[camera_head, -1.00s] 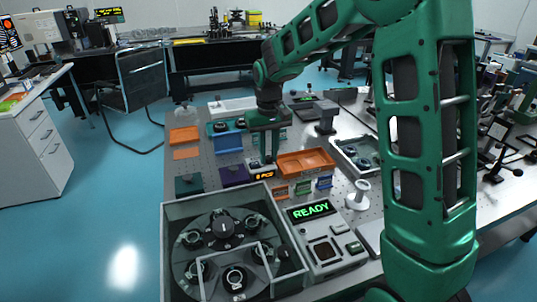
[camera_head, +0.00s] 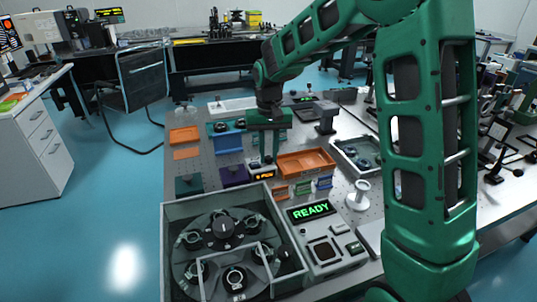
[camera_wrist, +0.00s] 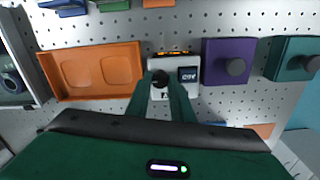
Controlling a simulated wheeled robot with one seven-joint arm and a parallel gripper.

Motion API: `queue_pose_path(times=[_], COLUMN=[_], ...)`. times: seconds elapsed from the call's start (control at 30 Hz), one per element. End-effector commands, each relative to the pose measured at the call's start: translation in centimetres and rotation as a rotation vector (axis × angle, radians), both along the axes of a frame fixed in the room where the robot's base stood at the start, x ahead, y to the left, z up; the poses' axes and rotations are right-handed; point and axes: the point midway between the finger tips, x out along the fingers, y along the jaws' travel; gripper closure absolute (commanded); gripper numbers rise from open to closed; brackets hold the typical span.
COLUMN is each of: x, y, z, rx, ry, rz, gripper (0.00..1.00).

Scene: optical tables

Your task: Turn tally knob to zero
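The tally unit (camera_head: 261,171) is a small white box with a lit orange display, standing on the perforated table. Its digits are too small to read surely. In the wrist view the tally unit (camera_wrist: 187,72) shows a dark round tally knob (camera_wrist: 160,78) on its near part. My gripper (camera_head: 272,158) points down over the unit. In the wrist view my gripper's fingers (camera_wrist: 161,84) stand on either side of the knob with little visible space; I cannot tell whether they touch it.
An orange tray (camera_head: 305,162) lies close to the right of the tally unit. A purple block with a knob (camera_head: 234,175) and a teal one (camera_head: 188,185) stand to its left. A console reading READY (camera_head: 311,211) and a grey bin (camera_head: 178,207) are in front.

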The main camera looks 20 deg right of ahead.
Motion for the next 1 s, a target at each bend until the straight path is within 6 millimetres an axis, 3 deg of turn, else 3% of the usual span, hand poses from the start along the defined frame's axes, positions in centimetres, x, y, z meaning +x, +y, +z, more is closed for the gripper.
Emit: queue_pose_path(times=[0.03,0.1,0.53,1.0], x=[0.4,0.3,0.0,0.2], y=[0.0,0.0,0.2,-0.3], z=[0.3,0.2,0.6,6.7], rx=[0.0,0.001,0.002,0.0], ry=[-0.012,-0.01,0.0,-0.008], rz=[-0.001,-0.001,0.006,-0.005], gripper=[0.7,0.61,0.61,0.61])
